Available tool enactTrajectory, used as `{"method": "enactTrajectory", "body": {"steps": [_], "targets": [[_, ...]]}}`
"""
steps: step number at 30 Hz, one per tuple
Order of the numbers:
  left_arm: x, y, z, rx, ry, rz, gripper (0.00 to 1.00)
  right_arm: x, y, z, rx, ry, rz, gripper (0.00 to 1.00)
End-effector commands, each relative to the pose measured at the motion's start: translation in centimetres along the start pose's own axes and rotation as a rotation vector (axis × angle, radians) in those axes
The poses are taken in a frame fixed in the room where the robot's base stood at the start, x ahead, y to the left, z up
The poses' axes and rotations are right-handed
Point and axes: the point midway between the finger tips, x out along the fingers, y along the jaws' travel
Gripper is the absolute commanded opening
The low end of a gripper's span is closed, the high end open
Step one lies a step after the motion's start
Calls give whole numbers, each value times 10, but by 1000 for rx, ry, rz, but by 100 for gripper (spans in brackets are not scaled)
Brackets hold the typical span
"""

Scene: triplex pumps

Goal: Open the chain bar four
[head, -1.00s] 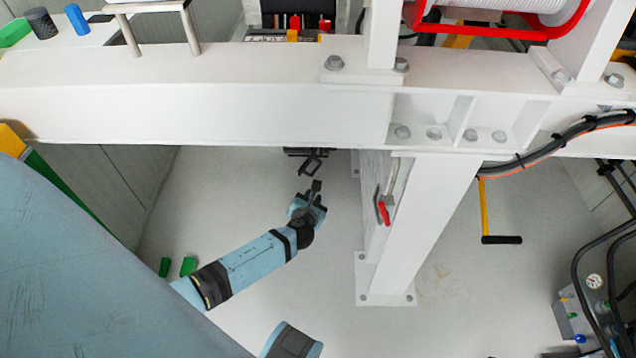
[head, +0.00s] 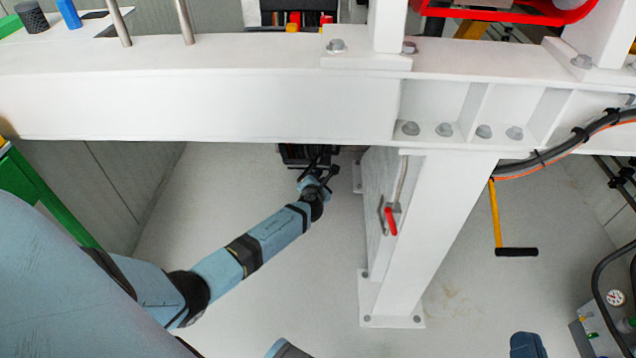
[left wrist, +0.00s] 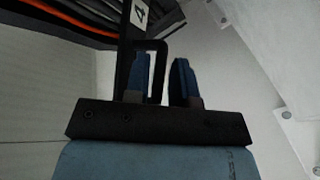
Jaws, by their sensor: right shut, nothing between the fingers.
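The black chain bar (head: 296,155) shows below the white beam in the head view, partly hidden by it. In the left wrist view a dark upright bar carries a white label with a black 4 (left wrist: 139,13), and a black rectangular loop handle (left wrist: 160,46) stands out from it. My left gripper (left wrist: 160,75) has its two blue fingers apart. One side of the loop lies between them in the picture; I cannot tell whether they touch it. In the head view my left gripper (head: 322,168) is at the chain bar. My right gripper is not in view.
A white beam (head: 200,95) crosses above my left arm. A white post (head: 440,220) with a red-handled valve (head: 390,220) stands just right of the gripper. The grey floor left of the post is clear.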

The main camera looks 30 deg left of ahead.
Motion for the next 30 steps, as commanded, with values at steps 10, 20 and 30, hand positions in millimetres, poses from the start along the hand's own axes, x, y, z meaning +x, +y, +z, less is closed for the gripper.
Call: {"method": "enactTrajectory", "body": {"steps": [10, 20, 30], "targets": [[10, 0, 0, 0, 0, -1, 23, 1, -5, -9, 9, 48, -19, 0], [9, 0, 0, 0, 0, -1, 0, 1, -5, -9, 8, 46, -19, 0], [9, -24, 23, -122, 121, 132, 0, 1, -4, -6, 4, 30, -15, 0]]}}
